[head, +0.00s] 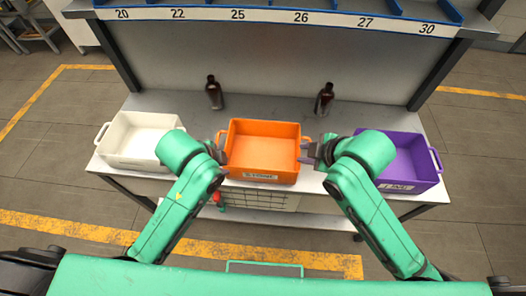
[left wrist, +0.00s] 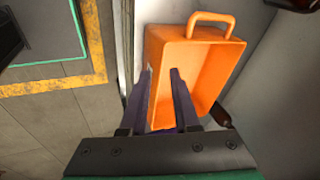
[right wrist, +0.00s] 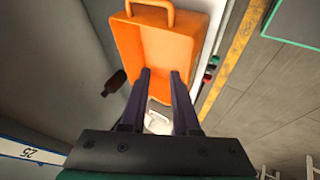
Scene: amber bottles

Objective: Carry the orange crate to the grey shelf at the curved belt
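The orange crate (head: 264,152) stands upright and empty-looking in the middle of the grey table, with a label on its front. My left gripper (head: 222,152) is at its left end and my right gripper (head: 309,152) at its right end, both close to the end handles. In the left wrist view the fingers (left wrist: 162,70) are apart with nothing between them, and a crate handle (left wrist: 210,18) shows clear of them. In the right wrist view the fingers (right wrist: 160,72) are also apart, and a handle (right wrist: 150,8) is free. The grey shelf at the curved belt is not identifiable.
A white crate (head: 106,157) stands at the table's left and a purple crate (head: 432,184) at its right, partly behind my arm. Two dark bottles (head: 214,93) (head: 325,98) stand behind the orange crate. A numbered rack (head: 270,16) spans the back. Yellow lines mark the floor.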

